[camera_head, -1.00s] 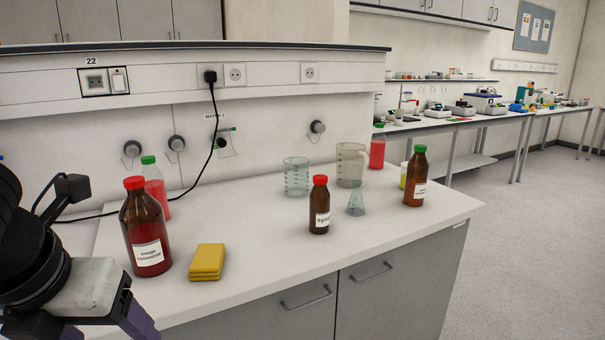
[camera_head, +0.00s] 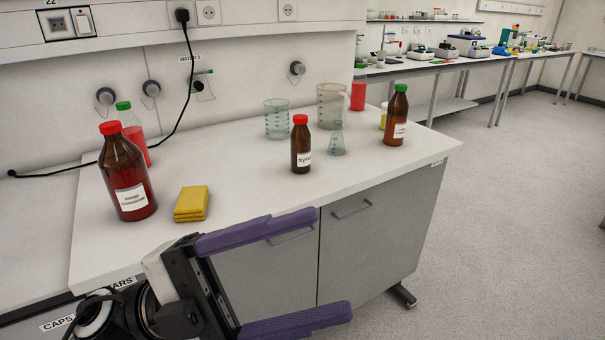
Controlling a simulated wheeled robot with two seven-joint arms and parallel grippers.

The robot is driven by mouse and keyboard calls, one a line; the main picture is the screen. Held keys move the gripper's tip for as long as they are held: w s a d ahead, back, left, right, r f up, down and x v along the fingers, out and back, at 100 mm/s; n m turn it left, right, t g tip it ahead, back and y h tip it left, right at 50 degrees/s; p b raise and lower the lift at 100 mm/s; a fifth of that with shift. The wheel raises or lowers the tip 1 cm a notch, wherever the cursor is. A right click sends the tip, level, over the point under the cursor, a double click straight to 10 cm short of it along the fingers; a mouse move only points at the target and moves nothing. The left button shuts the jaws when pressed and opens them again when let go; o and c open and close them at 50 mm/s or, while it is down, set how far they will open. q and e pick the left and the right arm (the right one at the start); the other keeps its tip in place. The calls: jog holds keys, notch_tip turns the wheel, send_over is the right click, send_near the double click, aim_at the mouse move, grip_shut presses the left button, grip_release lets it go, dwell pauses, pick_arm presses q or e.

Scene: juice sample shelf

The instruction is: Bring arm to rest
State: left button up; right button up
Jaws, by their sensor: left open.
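My left gripper (camera_head: 335,265) comes in from the lower left, in front of the counter's front edge. Its two purple fingers are wide apart with nothing between them, and they point right across the grey cabinet doors. It touches none of the bottles. My right gripper does not show. On the counter (camera_head: 255,185), a large brown bottle with a red cap (camera_head: 128,175) stands at the left, beside a folded yellow cloth (camera_head: 191,203). A smaller brown bottle with a red cap (camera_head: 300,146) stands near the middle.
A green-capped bottle with red liquid (camera_head: 131,130) stands behind the large one. The floor (camera_head: 510,200) at right is clear.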

pick_arm(q)
jog(key=w+a+f+n+t+y, duration=0.2)
jog(key=w+a+f+n+t, duration=0.1)
jog(key=w+n+t, duration=0.3)
jog(key=w+a+f+n+t+y, duration=0.2)
jog(key=w+a+f+n+t, duration=0.15)
jog(key=n+t, duration=0.55)
jog(key=w+a+f+n+t+y, duration=0.1)
jog(key=a+f+n+y, duration=0.1)
jog(key=f+n+y, duration=0.3)
jog(key=w+a+f+n+t+y, duration=0.1)
jog(key=w+a+f+n+y, duration=0.2)
jog(key=f, duration=0.4)
jog(key=s+a+f+n+g+y, duration=0.2)
jog(key=s+f+y, duration=0.15)
jog(key=f, duration=0.55)
jog(key=s+a+f+n+g+y, duration=0.2)
jog(key=s+f+n+y, duration=0.15)
jog(key=f, duration=0.45)
jog(key=s+a+f+g, duration=0.1)
jog(key=s+f+g, duration=0.3)
jog(key=s+f, duration=0.7)
jog(key=shift+s+a+f+n+y, duration=0.15)
jog(key=shift+f+n+y, duration=0.3)
jog(key=shift+f, duration=0.25)
